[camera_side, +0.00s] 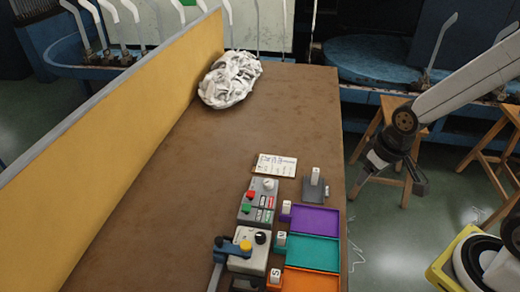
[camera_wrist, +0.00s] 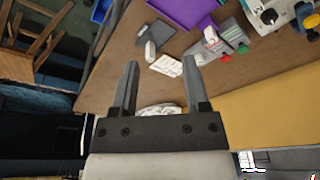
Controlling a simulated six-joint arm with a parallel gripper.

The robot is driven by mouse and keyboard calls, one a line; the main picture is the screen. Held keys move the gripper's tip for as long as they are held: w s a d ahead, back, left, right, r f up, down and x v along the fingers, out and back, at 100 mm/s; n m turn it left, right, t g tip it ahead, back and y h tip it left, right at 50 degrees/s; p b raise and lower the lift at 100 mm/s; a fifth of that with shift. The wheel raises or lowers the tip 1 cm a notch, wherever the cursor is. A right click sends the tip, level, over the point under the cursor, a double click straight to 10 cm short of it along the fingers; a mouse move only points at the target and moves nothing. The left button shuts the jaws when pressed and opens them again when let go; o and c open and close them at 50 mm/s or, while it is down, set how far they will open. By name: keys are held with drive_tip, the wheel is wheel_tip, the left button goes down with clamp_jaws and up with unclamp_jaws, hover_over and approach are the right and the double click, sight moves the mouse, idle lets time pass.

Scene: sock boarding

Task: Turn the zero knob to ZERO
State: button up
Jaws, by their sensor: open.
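A grey control box (camera_side: 258,200) on the brown table carries a pale knob (camera_side: 268,184) with red and green buttons. The control box also shows in the wrist view (camera_wrist: 212,46), with the device at top right (camera_wrist: 268,12). My gripper (camera_wrist: 161,64) is open and empty, right of the table in the side view, apart from both devices.
Purple (camera_side: 315,221), teal (camera_side: 312,250) and orange (camera_side: 308,283) trays line the table's right edge. A small grey fixture (camera_side: 315,189) and a white card (camera_side: 275,165) lie behind them. A white cloth heap (camera_side: 230,80) sits far back beside the yellow partition (camera_side: 130,120). The table's middle is clear.

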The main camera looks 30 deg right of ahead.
drive_tip(key=o, duration=0.3)
drive_tip(key=n+g, duration=0.3)
drive_tip(key=n, duration=1.2)
hover_over(268, 182)
drive_tip(key=f, duration=0.9)
drive_tip(key=shift+s+d+f, duration=0.15)
drive_tip(key=shift+s+d, duration=0.05)
drive_tip(key=shift+d, duration=0.05)
drive_tip(key=shift+w+a+f, duration=0.25)
drive_tip(key=shift+f, duration=0.05)
drive_tip(key=shift+f, duration=0.1)
drive_tip(key=shift+f, duration=3.8)
